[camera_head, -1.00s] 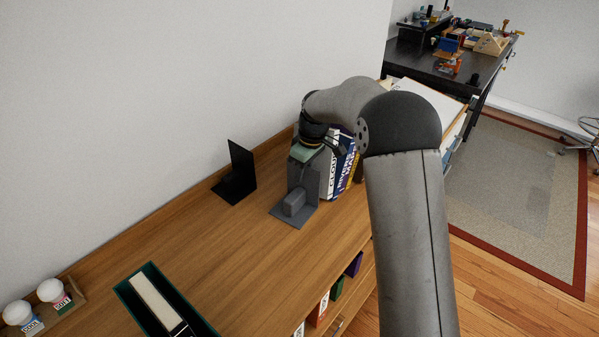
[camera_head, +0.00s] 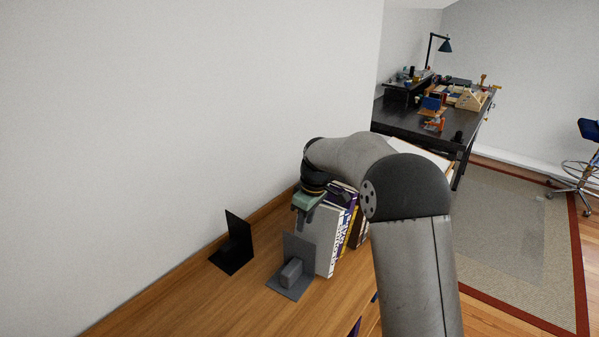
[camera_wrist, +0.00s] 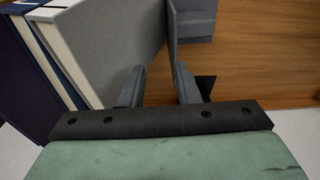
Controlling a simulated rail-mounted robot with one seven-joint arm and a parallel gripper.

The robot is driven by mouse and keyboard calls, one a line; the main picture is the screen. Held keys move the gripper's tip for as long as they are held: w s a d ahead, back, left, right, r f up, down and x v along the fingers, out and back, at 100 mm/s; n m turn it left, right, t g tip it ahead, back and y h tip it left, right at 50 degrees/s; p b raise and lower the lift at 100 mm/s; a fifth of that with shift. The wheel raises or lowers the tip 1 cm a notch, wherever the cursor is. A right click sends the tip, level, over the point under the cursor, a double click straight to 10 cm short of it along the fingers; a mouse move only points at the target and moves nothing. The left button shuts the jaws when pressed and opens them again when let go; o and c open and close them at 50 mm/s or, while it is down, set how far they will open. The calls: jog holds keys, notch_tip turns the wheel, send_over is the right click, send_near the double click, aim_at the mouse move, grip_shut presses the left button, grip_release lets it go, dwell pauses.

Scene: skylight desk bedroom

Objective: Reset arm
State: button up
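My gripper (camera_head: 304,216) hangs fingers-down just above the grey bookend, beside the row of books. In the wrist view its two grey fingers (camera_wrist: 159,84) stand apart with nothing held between them. The grey bookend (camera_head: 291,274) stands upright on the wooden shelf top and also shows at the top of the wrist view (camera_wrist: 195,22). Upright books (camera_head: 340,232) stand right behind it; in the wrist view a pale grey cover (camera_wrist: 110,40) lies close to the left finger. My arm hides part of the book row.
A black bookend (camera_head: 234,245) stands on the wooden shelf top (camera_head: 190,290), nearer the wall. The shelf top is bare between the two bookends. A dark desk (camera_head: 420,125) with tools and a lamp (camera_head: 437,46) stands farther back. A rug (camera_head: 510,235) covers floor at right.

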jog(key=s+d+r+m+b, duration=0.1)
jog(key=s+d+m, duration=0.2)
jog(key=s, duration=0.6)
jog(key=s+d+r+m+h+b, duration=0.1)
jog(key=s+d+r+m, duration=0.2)
jog(key=s, duration=0.6)
jog(key=s+d+m, duration=0.2)
jog(key=s+d, duration=0.2)
jog(key=s, duration=0.5)
jog(key=s+d+f+m, duration=0.2)
jog(key=s+f+m, duration=0.1)
jog(key=s, duration=0.7)
jog(key=shift+s+f+m+h+b, duration=0.15)
jog(key=shift+s+m+h+b, duration=0.15)
jog(key=shift+s+b, duration=0.15)
jog(key=shift+w+d, duration=0.1)
